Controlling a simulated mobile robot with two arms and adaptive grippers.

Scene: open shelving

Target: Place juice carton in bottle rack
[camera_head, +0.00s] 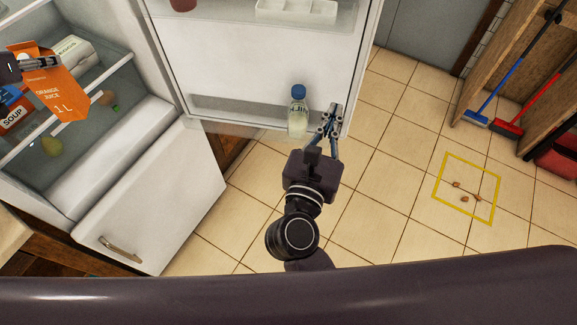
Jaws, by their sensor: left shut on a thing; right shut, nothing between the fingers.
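An orange juice carton (62,97), marked "1 L", is at the upper left, tilted, in front of the fridge shelves. My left gripper (52,62) is shut on its upper part. The bottle rack (235,119) is the low clear-walled bin on the inside of the open fridge door. A bottle with a blue cap (298,115) stands at its right end; the rack's left and middle stretch looks empty. My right gripper (332,112) is shut and empty, just right of the bottle; I cannot tell whether they touch.
The fridge shelves (97,78) hold a soup carton (14,117), a white carton (70,50) and a pear (52,146). An egg tray (296,10) sits higher on the door. A yellow square (467,186) with small brown bits marks the floor. Brooms (507,127) stand at right.

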